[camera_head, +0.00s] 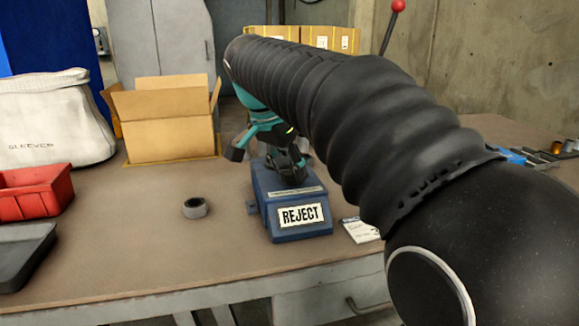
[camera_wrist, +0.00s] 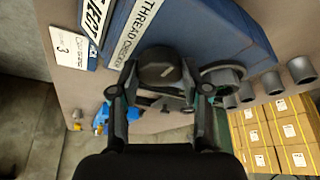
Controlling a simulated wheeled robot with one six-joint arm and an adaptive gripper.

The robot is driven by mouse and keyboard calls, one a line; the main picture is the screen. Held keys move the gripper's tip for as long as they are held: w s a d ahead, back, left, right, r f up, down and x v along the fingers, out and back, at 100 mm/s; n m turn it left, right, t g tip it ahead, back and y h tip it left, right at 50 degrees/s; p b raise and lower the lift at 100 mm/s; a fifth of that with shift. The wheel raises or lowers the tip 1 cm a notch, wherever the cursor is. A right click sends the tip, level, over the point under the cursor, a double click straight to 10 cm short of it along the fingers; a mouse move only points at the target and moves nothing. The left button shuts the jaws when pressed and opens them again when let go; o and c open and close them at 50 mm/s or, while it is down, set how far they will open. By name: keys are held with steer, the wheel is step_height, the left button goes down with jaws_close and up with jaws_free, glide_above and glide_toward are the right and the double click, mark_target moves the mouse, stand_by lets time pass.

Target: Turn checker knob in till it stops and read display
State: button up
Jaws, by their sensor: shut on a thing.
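The blue thread checker (camera_head: 262,218) stands on the table in the head view, its display (camera_head: 300,214) reading "REJECT". The wrist view shows the checker (camera_wrist: 205,30) close up, with its "THREAD CHECKER" label and part of the display (camera_wrist: 94,14). The dark round checker knob (camera_wrist: 158,68) is between the fingertips of my gripper (camera_wrist: 160,82), which is shut on it. In the head view my gripper (camera_head: 286,160) is over the checker's top, and the knob cannot be made out there. A grey round fitting (camera_wrist: 222,76) sits beside the knob.
A grey ring (camera_head: 194,208) lies left of the checker, and a printed card (camera_head: 360,230) lies right of it. A cardboard box (camera_head: 170,125), white bag (camera_head: 55,120), red bin (camera_head: 30,190) and dark tray (camera_head: 22,255) are on the left. My arm hides much of the right.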

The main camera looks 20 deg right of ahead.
steer(key=o, duration=1.1)
steer(key=shift+d, duration=0.1)
steer(key=v, duration=1.2)
